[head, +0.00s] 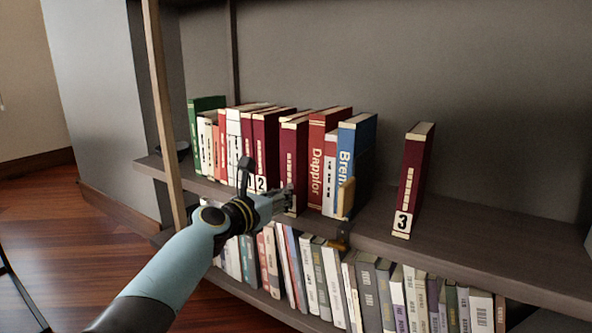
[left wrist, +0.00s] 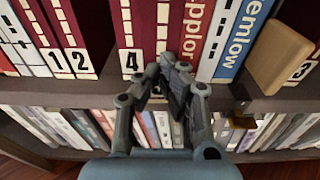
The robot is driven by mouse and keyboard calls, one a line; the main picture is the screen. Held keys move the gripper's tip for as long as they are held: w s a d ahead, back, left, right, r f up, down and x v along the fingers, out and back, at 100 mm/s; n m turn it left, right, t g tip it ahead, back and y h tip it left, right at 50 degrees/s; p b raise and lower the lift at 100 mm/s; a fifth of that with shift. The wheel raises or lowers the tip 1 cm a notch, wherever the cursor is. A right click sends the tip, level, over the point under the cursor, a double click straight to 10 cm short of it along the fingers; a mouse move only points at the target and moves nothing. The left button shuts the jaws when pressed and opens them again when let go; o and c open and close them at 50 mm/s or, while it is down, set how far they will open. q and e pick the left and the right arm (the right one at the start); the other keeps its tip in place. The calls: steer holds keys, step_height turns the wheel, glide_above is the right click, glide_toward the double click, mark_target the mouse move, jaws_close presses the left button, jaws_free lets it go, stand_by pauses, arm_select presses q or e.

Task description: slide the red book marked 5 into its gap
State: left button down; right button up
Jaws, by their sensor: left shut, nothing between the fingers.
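In the head view my left gripper (head: 286,196) is before the dark red books (head: 293,150). A dark gap (left wrist: 95,30) lies between the books marked 2 (left wrist: 78,45) and 4. The dark red book marked 3 (head: 411,175) stands alone at the right.
A red Dapplor book (head: 318,160), a narrow white-labelled book and a blue book (head: 355,150) stand to the right. A tan block (head: 346,198) sits at the shelf's front edge. Shelf space (head: 480,235) right of book 3 is free. Books fill the lower shelf.

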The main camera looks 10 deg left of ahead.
arm_select(q)
steer(key=shift+r+b+x, duration=0.1)
steer(key=shift+b+x, duration=0.15)
steer(key=shift+x, duration=0.9)
steer(key=shift+r+b+x, duration=0.15)
steer(key=shift+b+x, duration=0.05)
steer(key=shift+x, duration=1)
steer(key=p+v, duration=0.1)
steer(key=v, duration=0.3)
steer(key=shift+s+f+p, duration=0.1)
steer(key=shift+f+p, duration=0.1)
steer(key=shift+p, duration=0.2)
